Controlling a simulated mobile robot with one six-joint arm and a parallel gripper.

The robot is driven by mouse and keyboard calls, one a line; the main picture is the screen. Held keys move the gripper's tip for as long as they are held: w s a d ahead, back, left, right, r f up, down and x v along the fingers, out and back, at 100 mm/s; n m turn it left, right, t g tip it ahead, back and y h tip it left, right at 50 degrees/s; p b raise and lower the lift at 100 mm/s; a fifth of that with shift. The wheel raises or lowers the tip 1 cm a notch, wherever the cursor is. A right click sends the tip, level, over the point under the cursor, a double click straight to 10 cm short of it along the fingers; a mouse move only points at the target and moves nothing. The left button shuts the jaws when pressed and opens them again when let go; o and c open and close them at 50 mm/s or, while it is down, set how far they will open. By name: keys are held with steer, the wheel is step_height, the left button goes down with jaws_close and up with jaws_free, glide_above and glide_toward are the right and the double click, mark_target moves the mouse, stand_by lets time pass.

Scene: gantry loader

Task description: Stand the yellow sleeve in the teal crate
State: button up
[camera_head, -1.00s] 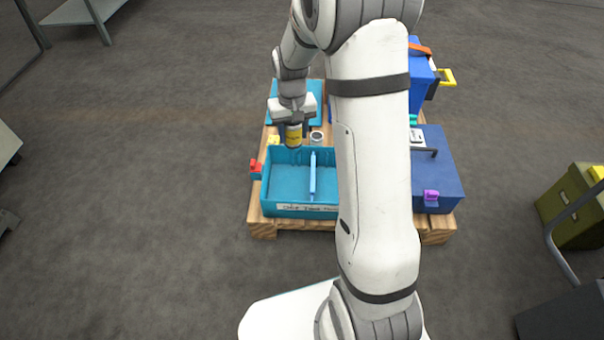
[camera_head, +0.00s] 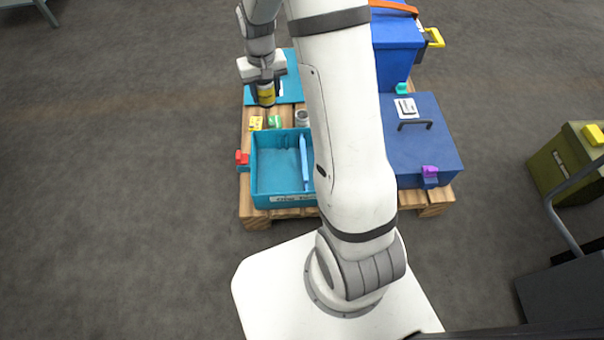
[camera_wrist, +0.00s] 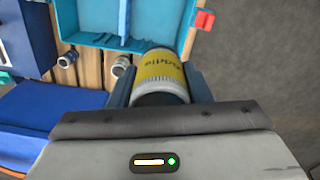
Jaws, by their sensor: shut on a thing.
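The yellow sleeve (camera_head: 266,97) is a short cylinder with a yellow printed band and dark and pale ends. My gripper (camera_head: 265,90) is shut on it and holds it upright, above the far part of the pallet, behind the teal crate. In the wrist view the sleeve (camera_wrist: 160,72) sits between both fingers. The teal crate (camera_head: 262,185) is open-topped, with a light-blue divider inside and a label on its near wall. Its right side is hidden by my arm. The crate's rim (camera_wrist: 150,45) also shows in the wrist view, beyond the sleeve.
A wooden pallet (camera_head: 255,222) bears everything. A yellow piece (camera_head: 256,123), a green piece (camera_head: 274,122) and a grey-white cylinder (camera_head: 302,117) stand behind the crate. A red latch (camera_head: 243,157) juts out at its left. A blue lidded box (camera_head: 425,150) lies right. The crate's left compartment looks empty.

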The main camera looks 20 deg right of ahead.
steer(key=s+f+m, duration=0.1)
steer(key=f+m, duration=0.2)
steer(key=f, duration=0.7)
steer(key=s+f+m, duration=0.1)
steer(key=f+m, duration=0.2)
steer(key=f, duration=0.8)
steer(key=s+f+m, duration=0.1)
steer(key=f+m, duration=0.1)
steer(key=f, duration=0.8)
steer(key=shift+a+f+m, duration=0.15)
steer(key=shift+f+m, duration=0.15)
steer(key=shift+m, duration=0.1)
steer(key=shift+f+b, duration=0.65)
steer(key=shift+f, duration=1.25)
steer(key=shift+f, duration=0.15)
steer(key=o, duration=1.2)
steer(key=shift+o, duration=0.2)
